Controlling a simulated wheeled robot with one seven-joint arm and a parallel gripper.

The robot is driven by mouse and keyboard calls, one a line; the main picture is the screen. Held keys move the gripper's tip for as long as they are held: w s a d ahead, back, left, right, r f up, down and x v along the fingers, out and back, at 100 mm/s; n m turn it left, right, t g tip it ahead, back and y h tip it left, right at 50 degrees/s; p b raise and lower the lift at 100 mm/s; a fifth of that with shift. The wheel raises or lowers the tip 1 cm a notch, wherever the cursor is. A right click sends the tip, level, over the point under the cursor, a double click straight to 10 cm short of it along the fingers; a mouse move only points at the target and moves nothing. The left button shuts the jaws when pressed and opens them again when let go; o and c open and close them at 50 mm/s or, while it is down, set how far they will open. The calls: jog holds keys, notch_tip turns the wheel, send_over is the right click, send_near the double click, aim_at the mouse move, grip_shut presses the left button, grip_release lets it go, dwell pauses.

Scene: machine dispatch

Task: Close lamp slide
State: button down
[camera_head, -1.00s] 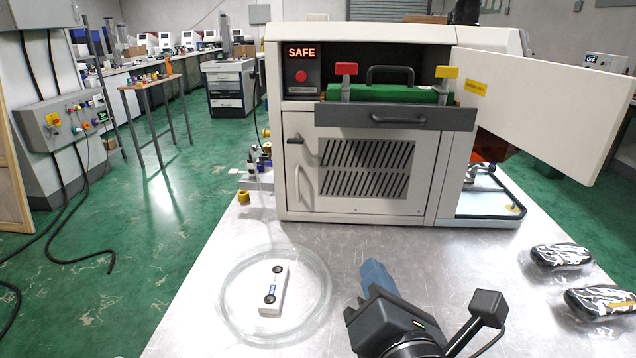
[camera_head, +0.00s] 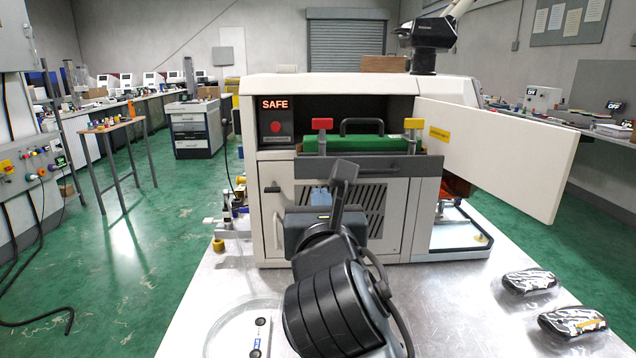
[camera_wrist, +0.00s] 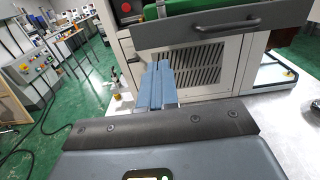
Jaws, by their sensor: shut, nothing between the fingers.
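The lamp slide (camera_head: 369,168) is a grey-fronted drawer in the upper bay of the white machine, pulled out past the machine's face. It carries a green block (camera_head: 372,143) with a black handle, between a red clamp (camera_head: 322,124) and a yellow clamp (camera_head: 413,124). In the wrist view the slide's front (camera_wrist: 200,28) and bar handle (camera_wrist: 232,24) are at the top. My gripper (camera_wrist: 160,68) has its blue fingers shut and empty, below the slide's front in that view, before the vented door. In the head view its fingers (camera_head: 319,196) are mostly hidden by my wrist.
A red-orange SAFE sign (camera_head: 275,104) is lit above a red button (camera_head: 275,127). A white door (camera_head: 500,152) stands open at the right. A clear round dish (camera_head: 232,335) holds a white part. Two patterned packs (camera_head: 530,281) lie at the right on the metal table.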

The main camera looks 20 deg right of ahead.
aim_at(318, 178)
jog(key=x, duration=0.6)
jog(key=shift+w+d+p, duration=0.1)
jog(key=shift+w+p, duration=0.2)
jog(key=shift+p, duration=0.05)
